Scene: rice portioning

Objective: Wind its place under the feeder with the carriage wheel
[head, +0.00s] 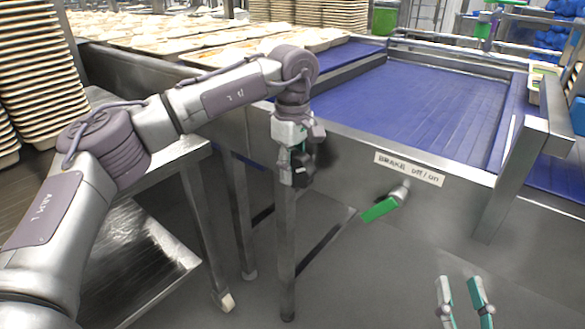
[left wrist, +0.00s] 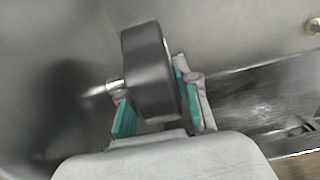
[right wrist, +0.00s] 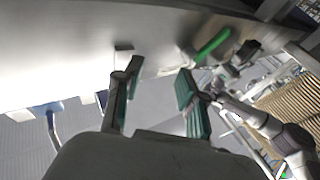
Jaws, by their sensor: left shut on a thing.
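The carriage wheel, a dark grey thick disc (left wrist: 147,65) on a pale shaft, shows in the left wrist view. My left gripper (left wrist: 158,95) has its green pads on either side of the disc and is shut on it. I cannot make out the feeder.
A green brake lever (head: 381,209) sits under the label "BRAKE off/on" (head: 408,169) on the steel front. Above is a blue belt (head: 410,100). Filled trays (head: 215,58) lie behind my left arm, with tray stacks (head: 40,70) at left. Floor before the front is clear.

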